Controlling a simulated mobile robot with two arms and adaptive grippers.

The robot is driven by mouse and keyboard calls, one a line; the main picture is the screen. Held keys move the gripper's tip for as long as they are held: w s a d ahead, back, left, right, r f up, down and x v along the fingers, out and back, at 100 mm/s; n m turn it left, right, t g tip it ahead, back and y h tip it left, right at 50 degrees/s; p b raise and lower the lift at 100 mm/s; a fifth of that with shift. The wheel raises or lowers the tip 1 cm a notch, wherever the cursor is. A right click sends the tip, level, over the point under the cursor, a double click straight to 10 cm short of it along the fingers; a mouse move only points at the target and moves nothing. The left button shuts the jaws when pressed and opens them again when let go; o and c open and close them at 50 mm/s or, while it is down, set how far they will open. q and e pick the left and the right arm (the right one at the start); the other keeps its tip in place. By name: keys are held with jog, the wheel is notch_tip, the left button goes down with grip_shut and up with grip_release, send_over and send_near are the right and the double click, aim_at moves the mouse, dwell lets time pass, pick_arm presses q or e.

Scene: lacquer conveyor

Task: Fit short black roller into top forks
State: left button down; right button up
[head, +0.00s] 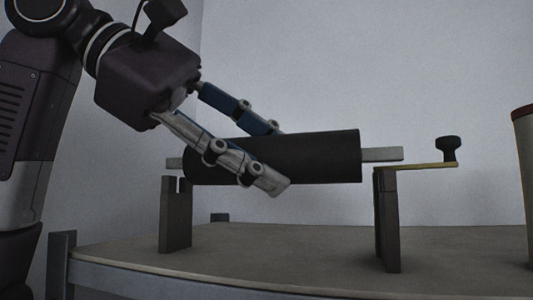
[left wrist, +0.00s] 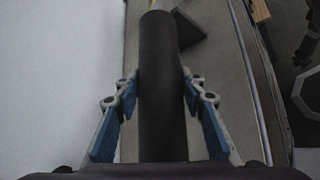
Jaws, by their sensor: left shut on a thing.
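The short black roller (head: 325,157) lies roughly level in the head view, with a pale axle stub (head: 382,154) at its right end and another (head: 174,162) at its left. My left gripper (head: 278,158) is shut on the roller's body, one finger on each side. The roller also shows between the fingers in the left wrist view (left wrist: 162,85). The left fork post (head: 176,214) has a notched top just below the left stub. The right fork post (head: 387,220) stands below the right stub; whether they touch is unclear. My right gripper is out of view.
A yellow crank arm with a black knob (head: 449,149) sits at the right post's top. The tabletop (head: 290,255) between the posts is clear.

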pick_arm(q)
jog(key=shift+s, duration=0.1)
dwell(0.7)
jog(key=shift+f+b, duration=1.4)
jog(key=c, duration=1.2)
grip_release()
jog(key=shift+o, duration=0.2)
jog(key=shift+s+a+r, duration=0.1)
jog(key=shift+a+r, duration=0.15)
jog(key=shift+a, duration=0.2)
jog(key=v, duration=0.6)
jog(key=shift+a+r, duration=0.15)
jog(key=shift+a, duration=0.05)
jog(key=shift+s, duration=0.1)
